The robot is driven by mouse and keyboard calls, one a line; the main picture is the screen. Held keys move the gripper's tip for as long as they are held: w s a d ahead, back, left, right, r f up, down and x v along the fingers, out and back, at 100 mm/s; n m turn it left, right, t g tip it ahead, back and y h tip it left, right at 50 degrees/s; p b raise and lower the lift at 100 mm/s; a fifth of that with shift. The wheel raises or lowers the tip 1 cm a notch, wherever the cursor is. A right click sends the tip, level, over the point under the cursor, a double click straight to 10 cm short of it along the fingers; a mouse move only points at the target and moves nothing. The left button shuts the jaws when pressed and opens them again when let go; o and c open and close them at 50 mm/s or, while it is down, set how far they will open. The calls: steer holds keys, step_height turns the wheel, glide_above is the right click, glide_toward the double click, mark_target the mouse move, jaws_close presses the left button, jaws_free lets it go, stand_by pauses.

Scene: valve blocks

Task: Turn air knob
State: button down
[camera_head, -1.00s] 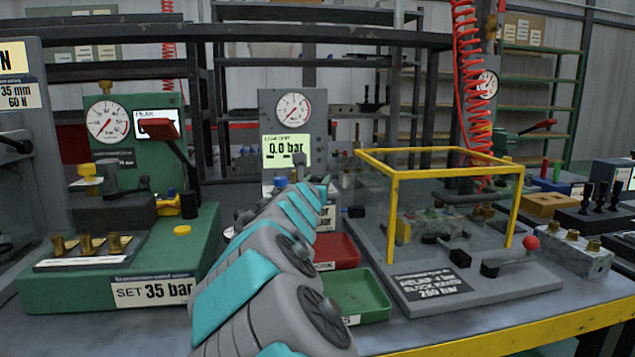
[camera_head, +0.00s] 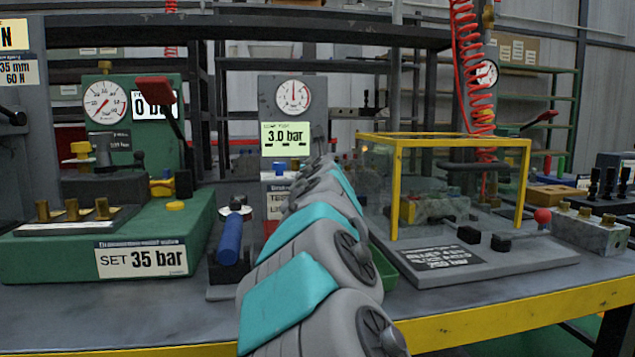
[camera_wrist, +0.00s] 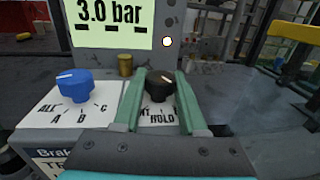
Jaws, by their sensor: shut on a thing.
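In the wrist view my gripper (camera_wrist: 162,105) is shut on a black knob (camera_wrist: 160,86), with one green finger on each side. The knob has a pale pointer mark on top and sits over a white plate whose visible lettering reads "HOLD", partly covered by the fingers. A blue knob (camera_wrist: 74,82) stands to the left on the same panel, over the letters A, B and C. The display (camera_wrist: 108,22) above reads 3.0 bar; it also shows in the head view (camera_head: 286,139), below a round gauge (camera_head: 293,95). My arm hides the gripper in the head view.
A green test stand (camera_head: 110,240) marked SET 35 bar is on the left. A blue-handled tool (camera_head: 229,240) stands beside it. The bench has a yellow front edge (camera_head: 500,318).

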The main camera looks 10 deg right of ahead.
steer(key=shift+d+f+n+y+b, duration=0.1)
steer(key=shift+n+y+b, duration=0.4)
steer(key=shift+y+b, duration=0.4)
steer(key=shift+d+f+n+y+b, duration=0.1)
steer(key=shift+n+y+b, duration=0.5)
steer(key=shift+b, duration=0.45)
steer(key=shift+a+r+n+y+b, duration=0.15)
steer(key=shift+n+y+b, duration=0.15)
steer(key=shift+y+b, duration=0.35)
steer(key=shift+y, duration=0.25)
steer(key=shift+c, duration=2.3)
jaws_free()
steer(key=s+d+b, duration=0.1)
steer(key=s, duration=0.6)
steer(key=shift+s, duration=0.4)
